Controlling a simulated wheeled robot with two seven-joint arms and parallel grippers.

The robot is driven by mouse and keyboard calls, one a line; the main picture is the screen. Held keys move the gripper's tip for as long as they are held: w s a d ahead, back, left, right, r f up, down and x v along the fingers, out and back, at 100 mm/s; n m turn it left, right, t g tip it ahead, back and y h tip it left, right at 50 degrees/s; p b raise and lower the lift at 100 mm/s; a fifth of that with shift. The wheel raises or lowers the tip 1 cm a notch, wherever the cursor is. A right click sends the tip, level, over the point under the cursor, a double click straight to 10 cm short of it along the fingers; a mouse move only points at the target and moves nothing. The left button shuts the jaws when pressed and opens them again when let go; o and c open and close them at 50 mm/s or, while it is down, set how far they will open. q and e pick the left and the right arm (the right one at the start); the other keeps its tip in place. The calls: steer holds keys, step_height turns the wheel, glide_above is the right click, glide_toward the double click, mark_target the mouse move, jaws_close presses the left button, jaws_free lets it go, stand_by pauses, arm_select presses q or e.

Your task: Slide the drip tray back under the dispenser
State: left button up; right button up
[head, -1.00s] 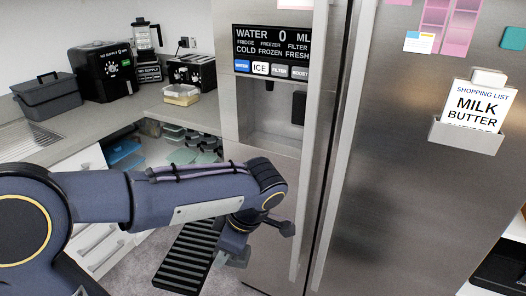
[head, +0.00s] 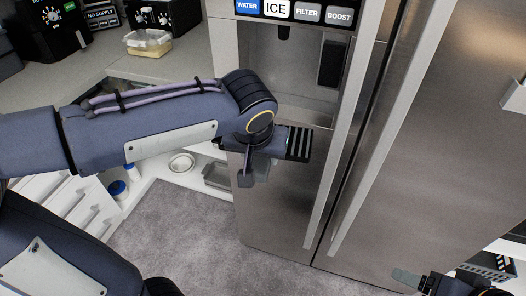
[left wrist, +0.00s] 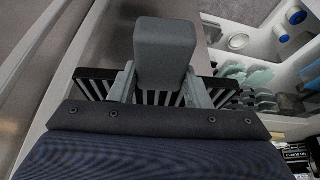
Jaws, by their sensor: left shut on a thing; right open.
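The black slatted drip tray (head: 299,144) is held in front of the fridge, just below the dispenser recess (head: 290,88). My left gripper (head: 256,168) is shut on it. In the left wrist view, the gripper's grey fingers (left wrist: 158,88) straddle some of the slats, and the tray (left wrist: 92,88) sticks out on both sides. My left arm hides much of the tray in the head view, so I cannot tell whether its far edge touches the dispenser. My right gripper (head: 418,283) is open and apart from the tray, at the lower right.
The steel fridge doors with long vertical handles (head: 370,130) stand right of the tray. The counter (head: 165,70) at left carries a food container (head: 148,42) and appliances. A low shelf (head: 160,172) with tubs lies behind my left arm. The grey carpet (head: 190,230) below is clear.

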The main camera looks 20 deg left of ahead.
mark_target(299, 145)
arm_select(q)
steer(key=shift+w+d+r+m+h, duration=0.2)
steer(key=shift+d+r+m+h, duration=0.1)
steer(key=shift+m, duration=0.4)
steer(key=shift+s, duration=0.1)
steer(key=shift+w, duration=0.45)
steer(key=shift+w+d+p, duration=0.1)
steer(key=shift+w+p, duration=0.25)
steer(key=shift+w, duration=2.1)
steer(key=shift+w+d+p, duration=0.1)
steer(key=shift+w+p, duration=0.75)
steer(key=shift+w, duration=1.75)
